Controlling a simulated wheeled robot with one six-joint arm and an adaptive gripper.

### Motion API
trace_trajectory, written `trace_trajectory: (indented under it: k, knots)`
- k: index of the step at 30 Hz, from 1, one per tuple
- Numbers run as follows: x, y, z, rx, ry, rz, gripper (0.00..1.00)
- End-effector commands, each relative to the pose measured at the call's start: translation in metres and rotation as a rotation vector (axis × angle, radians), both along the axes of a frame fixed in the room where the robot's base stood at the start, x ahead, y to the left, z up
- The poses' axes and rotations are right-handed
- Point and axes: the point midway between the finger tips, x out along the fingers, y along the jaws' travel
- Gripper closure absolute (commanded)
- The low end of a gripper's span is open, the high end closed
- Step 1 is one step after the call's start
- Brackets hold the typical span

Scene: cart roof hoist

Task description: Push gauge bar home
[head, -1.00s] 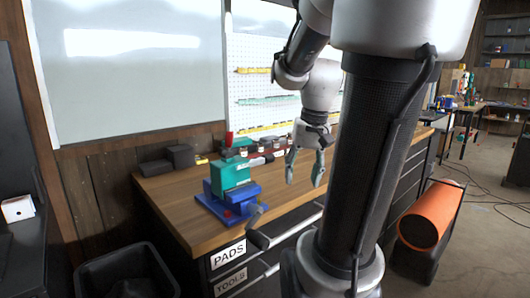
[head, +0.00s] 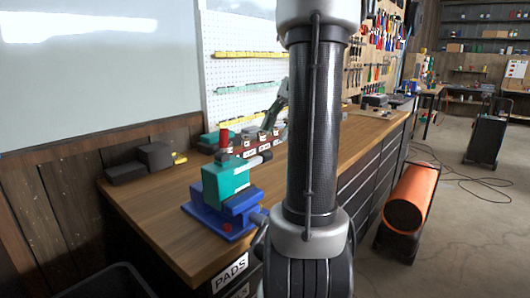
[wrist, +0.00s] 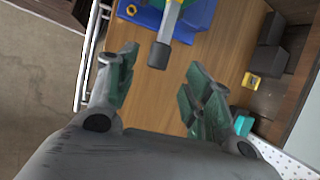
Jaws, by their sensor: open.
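The gauge bar (head: 254,161) is a light rod with a dark end cap, sticking out to the right from a teal block (head: 226,183). The block is held in a blue vise (head: 222,215) on the wooden bench. In the wrist view the bar (wrist: 171,20) points towards my gripper (wrist: 162,58). Its dark cap shows between the two spread fingertips, with clear gaps on both sides in the picture. My gripper is open and empty. I cannot tell how far the cap is from it. In the head view my arm hides most of the gripper.
Dark blocks (head: 154,155) lie at the bench's back left. Labelled containers (head: 268,143) stand near the pegboard (head: 236,75). An orange cylinder (head: 411,198) is on the floor at right.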

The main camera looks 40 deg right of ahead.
Motion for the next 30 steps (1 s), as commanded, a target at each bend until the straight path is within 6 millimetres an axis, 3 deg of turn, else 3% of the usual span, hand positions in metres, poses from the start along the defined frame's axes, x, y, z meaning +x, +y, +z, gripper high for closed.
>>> trace_trajectory:
  k: [15,26,30]
  knots:
    - [0.012,0.029,-0.062,0.002,0.006,-0.007,0.49]
    - [0.014,0.032,-0.070,0.000,0.004,-0.007,0.49]
    - [0.014,0.032,-0.070,0.000,0.004,-0.007,0.71]
